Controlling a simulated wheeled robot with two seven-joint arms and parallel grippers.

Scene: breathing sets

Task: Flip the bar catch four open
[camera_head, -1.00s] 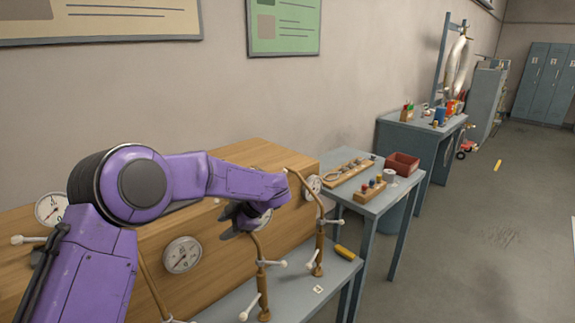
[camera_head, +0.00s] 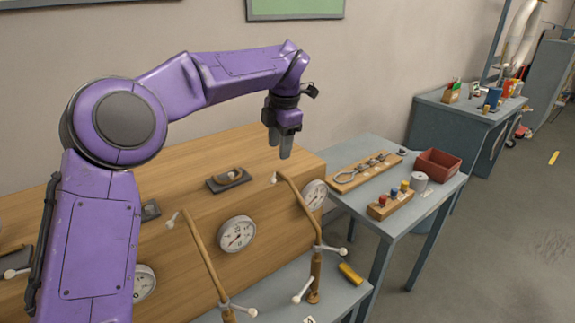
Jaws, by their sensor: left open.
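Catches on dark plates sit on top of the wooden cabinet (camera_head: 110,190). The rightmost catch (camera_head: 230,178) shows whole, with a pale bar on its plate. Another catch (camera_head: 150,211) is partly hidden behind my left arm, and part of one more (camera_head: 15,262) shows at the left edge. I cannot read numbers on them. My left gripper (camera_head: 285,155) hangs fingers down above the cabinet's right end, to the right of the rightmost catch. It is open and empty, apart from the catch. My right gripper is out of view.
Round gauges (camera_head: 237,233) and brass pipes with white-tipped handles (camera_head: 316,270) stand along the cabinet's front. A yellow object (camera_head: 350,273) lies on the lower shelf. A side table to the right holds a wooden tool rack (camera_head: 362,171) and a red bin (camera_head: 438,164).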

